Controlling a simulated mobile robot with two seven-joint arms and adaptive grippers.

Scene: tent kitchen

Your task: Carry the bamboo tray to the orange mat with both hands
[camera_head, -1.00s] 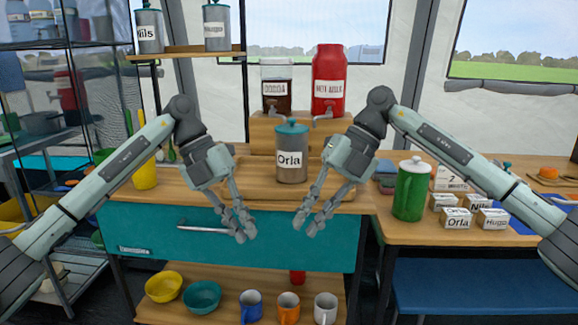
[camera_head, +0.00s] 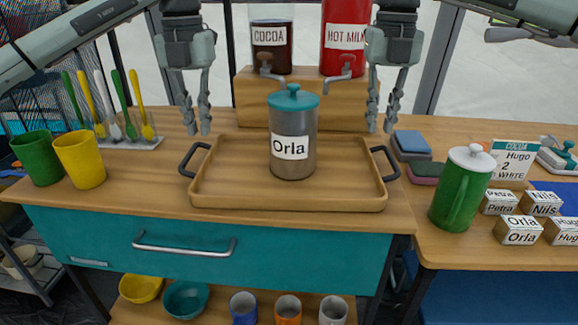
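The bamboo tray (camera_head: 230,185) lies flat on the wooden counter, with a black handle at each end. A grey canister with a teal lid, labelled Orla (camera_head: 292,135), stands upright on it. My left gripper (camera_head: 197,118) points down, open and empty, above and behind the tray's left handle (camera_head: 193,160). My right gripper (camera_head: 381,118) points down, open and empty, above and behind the right handle (camera_head: 385,163). Neither gripper appears to touch the tray. No orange mat is visible in the current view.
Cocoa (camera_head: 271,45) and red hot milk (camera_head: 345,38) dispensers stand on a wooden riser behind the tray. Green and yellow cups (camera_head: 80,160) and a spoon rack are at left. A green pot (camera_head: 463,188), sponges (camera_head: 411,145) and labelled boxes (camera_head: 519,229) stand at right.

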